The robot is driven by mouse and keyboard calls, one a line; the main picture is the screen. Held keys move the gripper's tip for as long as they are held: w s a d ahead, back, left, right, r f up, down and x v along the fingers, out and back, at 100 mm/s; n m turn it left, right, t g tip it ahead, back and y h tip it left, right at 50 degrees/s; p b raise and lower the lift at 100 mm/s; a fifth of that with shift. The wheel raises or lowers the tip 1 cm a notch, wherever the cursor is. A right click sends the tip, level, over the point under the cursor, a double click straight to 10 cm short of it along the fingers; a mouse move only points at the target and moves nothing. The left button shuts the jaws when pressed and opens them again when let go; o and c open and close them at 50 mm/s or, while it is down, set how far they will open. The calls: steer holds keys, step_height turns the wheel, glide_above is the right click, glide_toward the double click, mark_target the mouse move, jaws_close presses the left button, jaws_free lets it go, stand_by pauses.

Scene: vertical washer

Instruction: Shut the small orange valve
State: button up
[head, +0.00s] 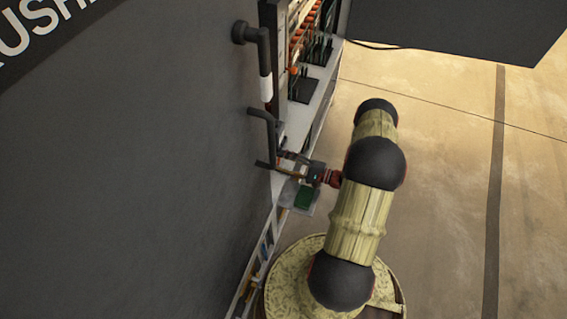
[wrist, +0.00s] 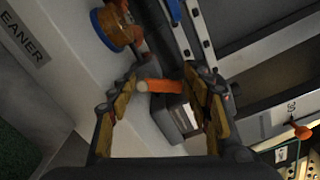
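In the wrist view, a small orange valve (wrist: 160,86) with a pale round end shows as a short bar on a grey block-shaped body (wrist: 176,117). It lies between the fingers of my gripper (wrist: 165,90), which are spread apart. The left finger is close to the pale end, and the right finger is near the other end. I cannot tell whether either finger touches it. In the head view my gripper (head: 283,164) reaches left to the machine's edge, and the valve there is hidden or too small to tell.
A dark wall panel (head: 140,170) with a black pipe handle (head: 262,135) stands close left of my gripper. The wrist view shows an orange-and-blue round fitting (wrist: 116,27), a blue pipe (wrist: 174,10) and another orange knob (wrist: 305,132). Open floor (head: 450,180) lies to the right.

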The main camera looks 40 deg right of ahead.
steer(key=shift+o, duration=1.2)
steer(key=shift+w+d+r, duration=0.25)
steer(key=shift+d+r, duration=0.1)
steer(key=shift+r, duration=0.05)
steer(key=shift+s+f, duration=0.1)
steer(key=shift+f, duration=0.1)
steer(key=shift+s+d, duration=0.15)
steer(key=shift+s, duration=0.2)
steer(key=shift+s+d, duration=0.4)
steer(key=shift+s, duration=0.2)
steer(key=shift+a+b+v, duration=0.2)
steer(key=shift+b+v, duration=0.4)
steer(key=shift+v, duration=2.7)
steer(key=shift+s, duration=0.15)
